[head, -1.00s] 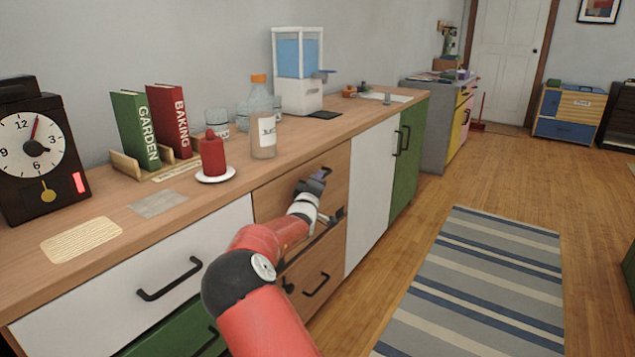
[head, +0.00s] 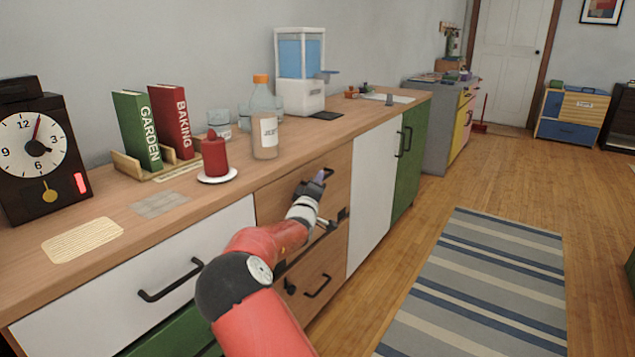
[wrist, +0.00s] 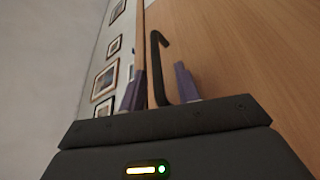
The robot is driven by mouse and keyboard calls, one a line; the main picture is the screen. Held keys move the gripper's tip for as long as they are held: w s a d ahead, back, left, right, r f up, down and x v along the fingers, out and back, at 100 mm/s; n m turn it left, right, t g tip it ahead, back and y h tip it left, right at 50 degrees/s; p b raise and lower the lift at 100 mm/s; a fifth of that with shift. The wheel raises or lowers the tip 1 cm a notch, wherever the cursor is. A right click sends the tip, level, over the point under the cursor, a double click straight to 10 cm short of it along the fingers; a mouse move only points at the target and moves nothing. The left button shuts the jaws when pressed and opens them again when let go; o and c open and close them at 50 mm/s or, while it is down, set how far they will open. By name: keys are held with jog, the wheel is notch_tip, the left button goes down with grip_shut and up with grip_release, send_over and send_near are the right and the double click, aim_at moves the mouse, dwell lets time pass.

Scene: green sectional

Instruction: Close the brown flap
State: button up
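The brown flap (head: 279,200) is the upper wood-coloured front in the counter, between a white drawer and a white door. My gripper (head: 320,178) is in front of it and hides part of it. In the wrist view the wood face (wrist: 245,55) fills the right side. A black bar handle (wrist: 158,65) rises between the two purple fingertips of my gripper (wrist: 160,88). The fingers are apart; whether they touch the handle I cannot tell. A dark gap shows below the flap; how far it stands open is unclear.
A lower brown front (head: 318,280) with a black handle is beneath. The white drawer (head: 125,285) is at left, the white door (head: 372,195) at right. A bottle (head: 264,135) and red candle (head: 214,158) stand on the counter above. Floor at right is clear, with a striped rug (head: 485,280).

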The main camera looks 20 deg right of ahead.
jog(key=r+v, duration=0.1)
jog(key=v, duration=0.5)
jog(key=shift+f+b, duration=0.3)
jog(key=shift+f, duration=0.15)
jog(key=shift+s+a, duration=0.1)
jog(key=s+d+f+m+g+y, duration=0.3)
jog(key=s+d+m+g, duration=0.1)
jog(key=s, duration=0.1)
jog(key=s+a+m+g+y, duration=0.1)
jog(key=s+a, duration=0.3)
jog(key=s, duration=1)
jog(key=s+a+r+m+g+y, duration=0.1)
jog(key=s+a+g+y, duration=0.2)
jog(key=s, duration=1.1)
jog(key=s+a+m+g+y, duration=0.1)
jog(key=s+a+g+y, duration=0.2)
jog(key=s, duration=1.1)
jog(key=shift+s+a+r, duration=0.15)
jog(key=shift+a+r, duration=0.25)
jog(key=shift+a, duration=0.75)
